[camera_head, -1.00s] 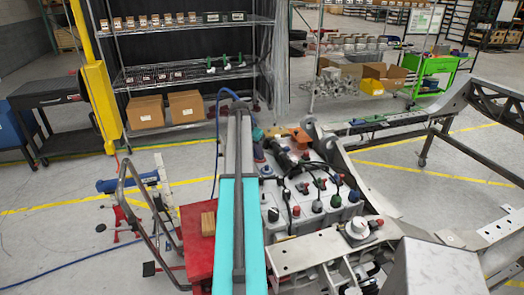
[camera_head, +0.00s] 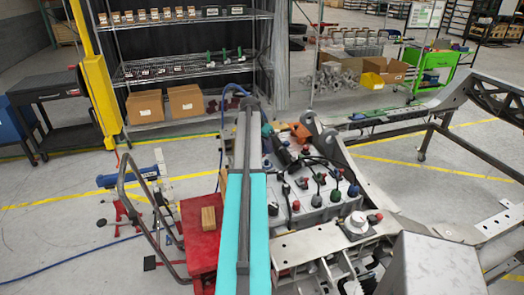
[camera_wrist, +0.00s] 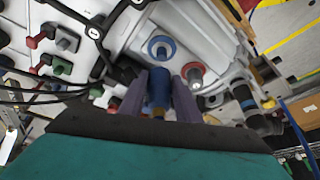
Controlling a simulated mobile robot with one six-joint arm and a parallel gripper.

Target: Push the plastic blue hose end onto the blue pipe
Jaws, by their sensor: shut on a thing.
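In the wrist view, my gripper (camera_wrist: 160,108) is shut on the blue hose end (camera_wrist: 158,86), which sits between its two dark fingers. The blue pipe (camera_wrist: 161,47) shows as a blue ring with a dark centre on the grey housing, just beyond the hose end. The hose end points toward it; a small distance seems to separate them, but I cannot tell the exact gap. In the head view, the blue hose (camera_head: 232,89) arcs at the far end of my arm.
A red-ringed pipe (camera_wrist: 193,74) stands close to the right finger. Black cables (camera_wrist: 45,92) and red and green connectors lie to the left. In the head view, a red cart (camera_head: 200,235) with a wooden block (camera_head: 208,219) stands left of my arm.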

